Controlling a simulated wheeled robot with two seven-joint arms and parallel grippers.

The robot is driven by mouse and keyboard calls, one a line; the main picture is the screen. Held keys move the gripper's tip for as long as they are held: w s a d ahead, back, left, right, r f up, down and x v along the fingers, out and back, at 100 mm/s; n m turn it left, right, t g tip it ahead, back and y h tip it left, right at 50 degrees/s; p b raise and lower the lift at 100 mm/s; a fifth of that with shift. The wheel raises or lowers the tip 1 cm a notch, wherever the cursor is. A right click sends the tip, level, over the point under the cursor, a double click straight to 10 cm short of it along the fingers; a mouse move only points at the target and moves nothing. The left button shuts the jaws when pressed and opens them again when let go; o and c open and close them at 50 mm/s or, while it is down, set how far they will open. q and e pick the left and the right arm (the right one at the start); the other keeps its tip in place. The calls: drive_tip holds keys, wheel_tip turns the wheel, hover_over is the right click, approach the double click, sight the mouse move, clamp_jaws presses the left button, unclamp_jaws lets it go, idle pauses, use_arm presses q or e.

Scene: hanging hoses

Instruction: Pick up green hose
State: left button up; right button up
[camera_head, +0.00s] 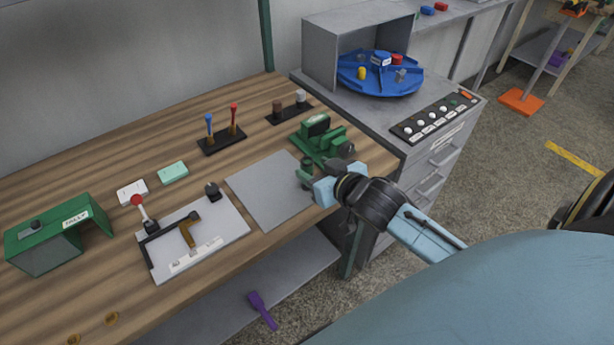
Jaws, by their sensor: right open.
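I cannot make out a green hose in the head view. My right gripper (326,186) is at the front right edge of the wooden workbench (100,190), beside a green bench device (321,139). Its arm comes in from the right. The gripper is open, and I see no hose in it; its fingertips are small and partly hidden against the device. My left gripper is out of view.
On the bench are a grey plate (271,190), a white fixture board (219,239), a green box (58,240) and upright tools (221,135). A grey cabinet with a blue turntable (365,85) stands behind. Open floor (510,160) lies to the right.

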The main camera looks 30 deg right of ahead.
sight(304, 162)
drive_tip(key=shift+b+x, duration=0.5)
drive_tip(key=shift+x, duration=2.6)
drive_tip(key=shift+d, duration=0.1)
drive_tip(key=c, duration=1.1)
